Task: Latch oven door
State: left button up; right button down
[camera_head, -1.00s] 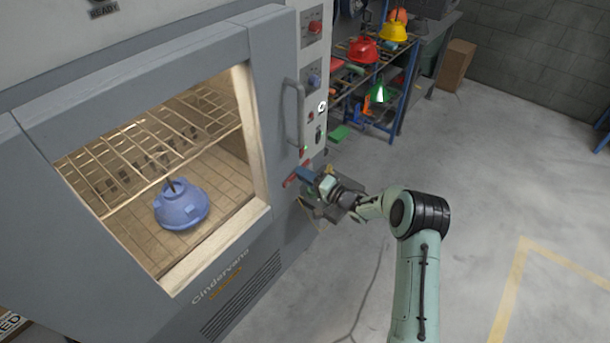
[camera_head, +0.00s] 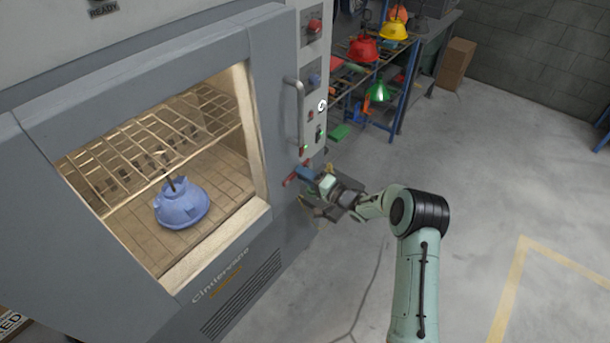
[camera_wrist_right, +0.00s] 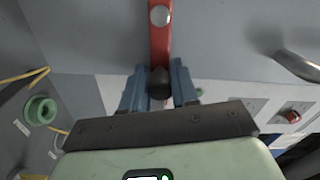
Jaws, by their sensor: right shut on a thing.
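The grey oven door (camera_head: 268,110) stands in line with the oven front and looks closed; its window shows the lit inside. A red latch lever with a dark knob (camera_wrist_right: 160,82) sits at the door's lower right edge; its red arm also shows in the head view (camera_head: 290,180). My right gripper (camera_head: 303,174) is at the lever. In the wrist view its blue fingers (camera_wrist_right: 160,90) stand on either side of the dark knob, shut on it. The lever's red arm (camera_wrist_right: 160,40) runs up from the knob over the grey door. My left gripper is out of view.
A vertical door handle (camera_head: 299,113) and a control panel (camera_head: 313,75) are above the gripper. A rack with coloured hoods (camera_head: 363,48) stands behind. The floor at right is clear.

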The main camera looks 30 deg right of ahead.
jog(key=shift+s+f, duration=0.15)
jog(key=shift+f, duration=0.45)
jog(key=c, duration=0.9)
grip_release()
jog(key=shift+r, duration=0.2)
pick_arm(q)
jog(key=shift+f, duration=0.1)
pick_arm(e)
jog(key=shift+r, duration=0.1)
pick_arm(q)
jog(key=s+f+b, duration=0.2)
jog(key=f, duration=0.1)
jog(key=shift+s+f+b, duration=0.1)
jog(key=shift+b, duration=0.2)
pick_arm(e)
jog(key=v, duration=1.3)
jog(key=shift+d, duration=0.15)
